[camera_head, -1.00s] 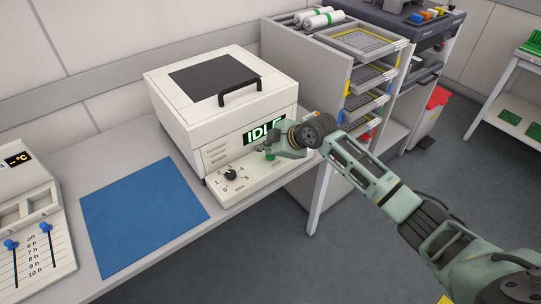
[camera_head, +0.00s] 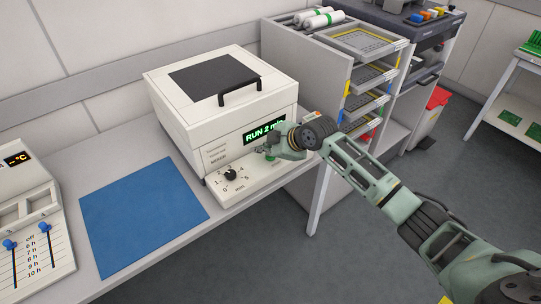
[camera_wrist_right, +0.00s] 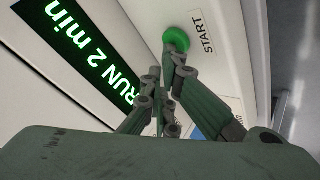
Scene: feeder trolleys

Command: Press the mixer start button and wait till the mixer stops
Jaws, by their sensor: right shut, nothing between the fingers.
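The mixer (camera_head: 215,110) is a white box with a dark panel and a black handle on its closed lid. Its green display (camera_head: 264,132) reads "RUN 2 min"; it also shows in the right wrist view (camera_wrist_right: 85,50). The round green start button (camera_wrist_right: 176,39) is beside the word START in the right wrist view. My right gripper (camera_head: 268,153) is shut and empty at the mixer's front, its fingertips (camera_wrist_right: 172,70) at the button's edge. I cannot tell whether they touch it. A dial (camera_head: 231,174) is on the front panel. My left gripper is out of view.
A blue mat (camera_head: 143,212) lies on the bench left of the mixer. A device with blue sliders (camera_head: 30,235) stands at the far left.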

